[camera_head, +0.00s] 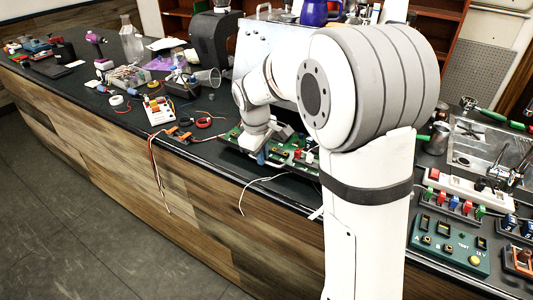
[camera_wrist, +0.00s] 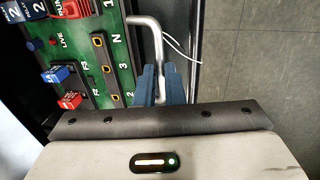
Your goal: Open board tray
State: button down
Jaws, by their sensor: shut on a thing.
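The board tray (camera_wrist: 118,50) is a green panel with fuses, red and blue plugs and white lettering. It fills the upper left of the wrist view. A bent grey metal handle (camera_wrist: 156,30) stands at its edge. My gripper (camera_wrist: 161,78) has blue fingers and is shut on the lower end of this handle. In the head view the tray (camera_head: 236,136) sits at the front of the counter, partly hidden behind my arm. My gripper (camera_head: 262,157) is at its front edge there.
The brewer's metal housing (camera_head: 262,50) stands behind my arm. Loose wires (camera_head: 157,165) hang over the counter's front edge. A white block with colored parts (camera_head: 158,110) and tape rolls lie left. A green test box (camera_head: 450,246) is at the right. The floor in front is clear.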

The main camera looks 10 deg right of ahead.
jog(key=c, duration=1.5)
grip_release()
jog(key=r, duration=0.5)
jog(key=s+a+r, duration=0.1)
jog(key=r, duration=0.1)
jog(key=shift+r, duration=0.35)
jog(key=s+d+f+m, duration=0.1)
jog(key=s+d+m, duration=0.1)
jog(key=s, duration=0.6)
jog(key=s+d+f+m, duration=0.1)
jog(key=s+d+m, duration=0.2)
jog(key=s, duration=0.5)
jog(key=s+d+f+m+t+y, duration=0.1)
jog(key=s+d+f+m, duration=0.1)
jog(key=s+m, duration=0.3)
jog(key=shift+s+d+f, duration=0.1)
jog(key=shift+s+d, duration=0.1)
jog(key=shift+s, duration=0.6)
jog(key=shift+s+d, duration=0.15)
jog(key=shift+s, duration=0.6)
